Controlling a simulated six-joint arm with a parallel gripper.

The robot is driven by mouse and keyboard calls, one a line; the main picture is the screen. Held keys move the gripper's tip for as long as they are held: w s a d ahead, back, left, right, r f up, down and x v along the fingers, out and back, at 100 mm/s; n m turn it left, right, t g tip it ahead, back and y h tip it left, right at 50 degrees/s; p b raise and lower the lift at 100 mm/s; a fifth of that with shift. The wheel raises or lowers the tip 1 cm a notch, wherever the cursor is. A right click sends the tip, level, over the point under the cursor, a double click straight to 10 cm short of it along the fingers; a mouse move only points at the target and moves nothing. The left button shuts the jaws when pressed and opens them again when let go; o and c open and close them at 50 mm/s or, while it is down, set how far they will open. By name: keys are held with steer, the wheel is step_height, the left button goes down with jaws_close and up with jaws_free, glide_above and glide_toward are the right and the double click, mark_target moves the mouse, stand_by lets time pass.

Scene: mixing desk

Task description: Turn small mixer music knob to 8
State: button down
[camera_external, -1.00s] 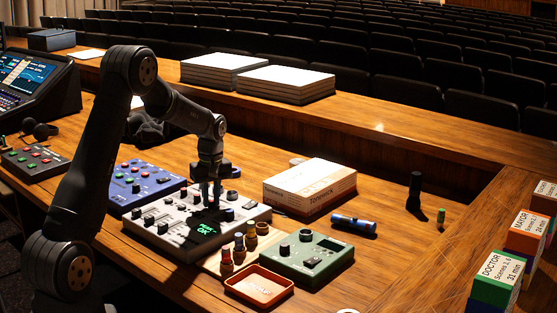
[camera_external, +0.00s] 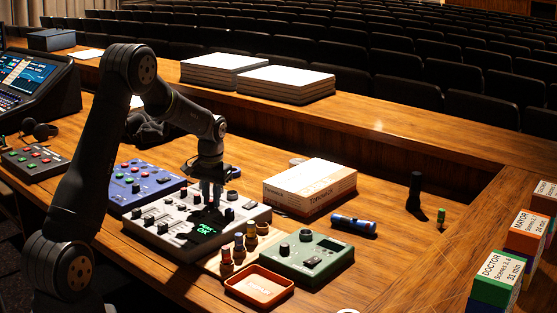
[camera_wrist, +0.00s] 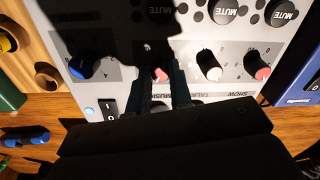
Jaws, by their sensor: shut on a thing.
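The light grey mixer (camera_external: 243,214) lies on the desk, with black knobs and a lit green display (camera_external: 205,229). My gripper (camera_external: 211,202) points down over its middle. In the wrist view my gripper (camera_wrist: 160,77) is shut on the music knob (camera_wrist: 161,74), a small knob with a pinkish-red top. The MUSIC label is partly visible just below it. The fingers hide the knob's sides, and shadow covers the panel around it; I cannot read its pointer or scale number.
A blue-topped knob (camera_wrist: 83,67) stands left of the fingers, a white-topped knob (camera_wrist: 209,66) and a red-topped knob (camera_wrist: 257,66) to the right. A blue box (camera_external: 145,190), a green box (camera_external: 335,262) and a cardboard box (camera_external: 310,187) surround the mixer.

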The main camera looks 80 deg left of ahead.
mark_target(211, 202)
steer(key=m, duration=1.2)
steer(key=shift+m, duration=0.3)
stand_by(0.4)
steer(key=c, duration=1.3)
jaws_free()
step_height(211, 202, up, 18)
steer(key=shift+d+f, duration=0.25)
steer(key=shift+d, duration=0.2)
